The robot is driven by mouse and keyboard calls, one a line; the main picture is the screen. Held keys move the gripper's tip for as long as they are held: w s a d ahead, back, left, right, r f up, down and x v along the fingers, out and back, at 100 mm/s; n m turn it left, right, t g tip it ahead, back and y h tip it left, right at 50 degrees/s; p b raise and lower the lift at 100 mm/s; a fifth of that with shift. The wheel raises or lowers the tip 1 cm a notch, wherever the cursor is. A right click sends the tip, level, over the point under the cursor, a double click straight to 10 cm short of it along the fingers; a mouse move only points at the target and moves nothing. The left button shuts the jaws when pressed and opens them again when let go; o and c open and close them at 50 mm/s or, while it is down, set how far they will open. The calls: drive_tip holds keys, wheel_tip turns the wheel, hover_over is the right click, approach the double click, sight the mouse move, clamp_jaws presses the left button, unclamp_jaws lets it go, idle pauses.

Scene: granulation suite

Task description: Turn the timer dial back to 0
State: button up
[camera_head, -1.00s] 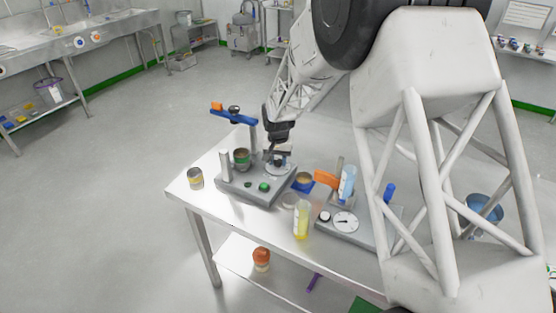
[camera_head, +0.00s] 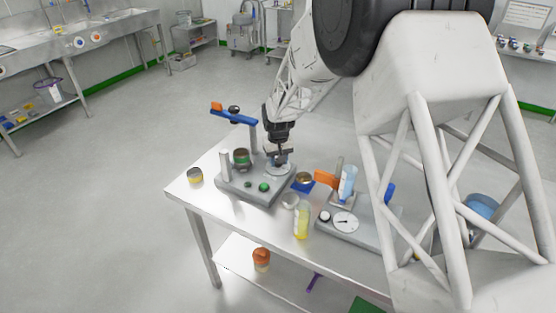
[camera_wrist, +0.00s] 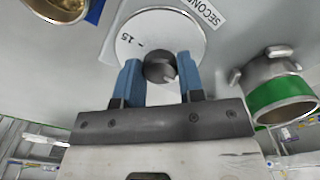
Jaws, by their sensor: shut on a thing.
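The timer dial (camera_wrist: 150,28) is a white disc marked 15 with a dark round knob (camera_wrist: 160,68) at its centre. A label reading SECONDS (camera_wrist: 203,12) lies beside it. In the head view the dial (camera_head: 278,170) sits on the right part of the grey machine base (camera_head: 240,190). My gripper (camera_wrist: 160,65) has a blue finger on either side of the knob and is shut on it. The rest of the dial's scale is hidden or out of the wrist view. In the head view my gripper (camera_head: 279,155) stands over the dial and partly hides it.
A metal cup with a green band (camera_wrist: 282,98) stands close on the right in the wrist view. A blue-and-orange arm on a post (camera_head: 235,117) rises behind the base. A bottle of yellow liquid (camera_head: 301,220) and a second gauge (camera_head: 345,223) stand to the right.

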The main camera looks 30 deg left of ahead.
drive_tip(key=shift+r, duration=0.1)
drive_tip(key=o, duration=0.9)
drive_tip(key=shift+r, duration=3.85)
